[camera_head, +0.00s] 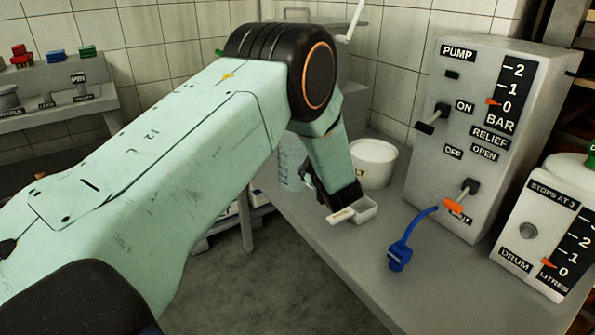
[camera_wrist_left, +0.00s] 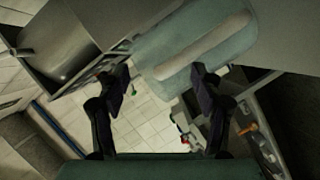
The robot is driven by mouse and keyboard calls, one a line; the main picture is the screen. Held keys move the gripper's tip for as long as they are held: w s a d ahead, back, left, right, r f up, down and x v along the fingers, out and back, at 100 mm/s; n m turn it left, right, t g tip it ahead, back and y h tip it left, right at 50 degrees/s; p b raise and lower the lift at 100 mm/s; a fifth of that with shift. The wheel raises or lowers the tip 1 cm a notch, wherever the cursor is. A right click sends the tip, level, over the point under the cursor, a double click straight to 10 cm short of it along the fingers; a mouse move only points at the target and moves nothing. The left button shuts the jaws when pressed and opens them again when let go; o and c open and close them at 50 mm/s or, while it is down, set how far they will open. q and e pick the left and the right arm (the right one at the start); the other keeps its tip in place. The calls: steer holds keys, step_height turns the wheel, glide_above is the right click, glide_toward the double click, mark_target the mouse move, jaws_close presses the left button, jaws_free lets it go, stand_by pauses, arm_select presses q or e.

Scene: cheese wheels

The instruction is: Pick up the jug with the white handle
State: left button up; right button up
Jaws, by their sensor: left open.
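A clear, grey-tinted jug (camera_head: 291,162) stands on the bench, partly hidden behind my left forearm in the head view. In the left wrist view a pale green-grey body with a long whitish handle (camera_wrist_left: 203,46) fills the upper middle and looks like the jug. My left gripper (camera_wrist_left: 160,78) is open, with its two dark fingers apart and nothing held between them. The right fingertip overlaps the lower edge of that body; I cannot tell if they touch. In the head view my left arm hides most of this gripper. My right gripper is not in view.
A white labelled tub (camera_head: 373,163) and a small white tray (camera_head: 354,213) are close to my left forearm. The front bench is clear.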

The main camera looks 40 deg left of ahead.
arm_select(q)
steer(key=shift+w+a+r, duration=0.1)
steer(key=shift+w, duration=0.05)
steer(key=shift+a, duration=0.1)
steer(key=shift+c, duration=0.3)
steer(key=shift+c, duration=0.8)
steer(key=c, duration=0.4)
jaws_close()
